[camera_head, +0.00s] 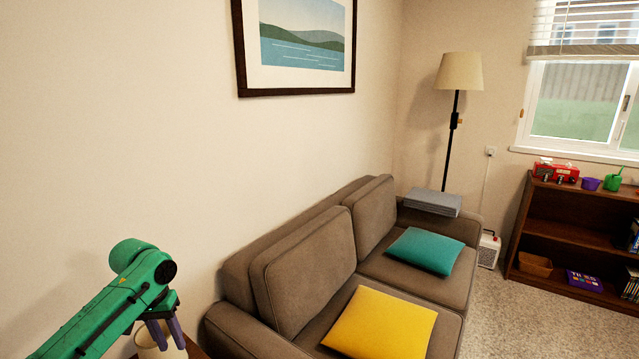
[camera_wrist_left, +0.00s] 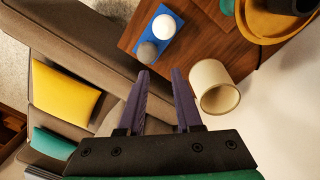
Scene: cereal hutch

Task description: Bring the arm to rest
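My left arm is green and comes in at the lower left of the head view. Its gripper (camera_head: 166,333) points down beside the sofa's near arm. In the left wrist view the two purple fingers of this gripper (camera_wrist_left: 159,90) stand apart with nothing between them. A cream cup (camera_wrist_left: 214,88) is just to the right of the fingers, apart from them in that view. The cup also shows partly behind the fingers in the head view (camera_head: 150,351). My right gripper is in neither view.
A wooden table (camera_wrist_left: 205,45) holds a blue tray (camera_wrist_left: 172,28) with a white and a grey ball-like thing. A brown sofa (camera_head: 300,262) carries a yellow cushion (camera_head: 380,322) and a teal cushion (camera_head: 424,251). A floor lamp (camera_head: 458,72) and a low bookshelf (camera_head: 570,205) stand farther back.

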